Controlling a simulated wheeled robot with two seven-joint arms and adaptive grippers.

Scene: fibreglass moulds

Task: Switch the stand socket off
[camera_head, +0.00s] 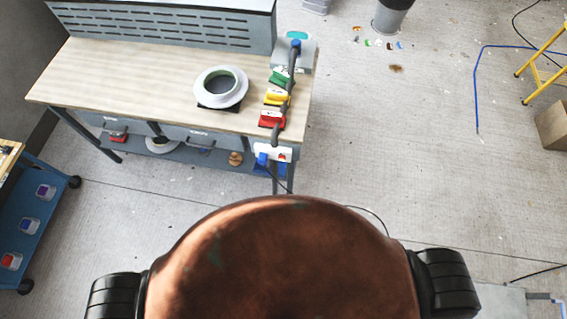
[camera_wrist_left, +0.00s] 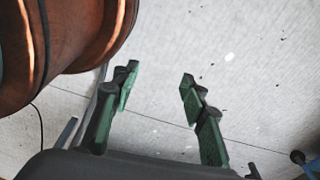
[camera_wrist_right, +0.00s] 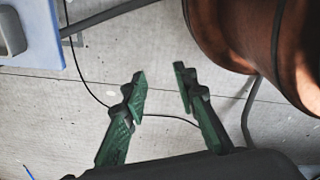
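A white socket box (camera_head: 271,150) is at the near right end of the workbench in the head view. It has a blue part at its left and a small red part (camera_head: 282,156) at its right, which looks like a switch; its position is too small to tell. A cable hangs below the box. My left gripper (camera_wrist_left: 160,78) is open and empty above the floor in the left wrist view. My right gripper (camera_wrist_right: 160,75) is open and empty in the right wrist view. Neither gripper shows in the head view, and both are away from the socket.
The workbench (camera_head: 130,75) carries a white ring-shaped mould (camera_head: 220,87) and green, yellow and red tools (camera_head: 272,118) along its right edge. A blue cart (camera_head: 40,215) stands at left. A pale blue panel (camera_wrist_right: 40,40) is near the right gripper. Floor right of the bench is mostly clear.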

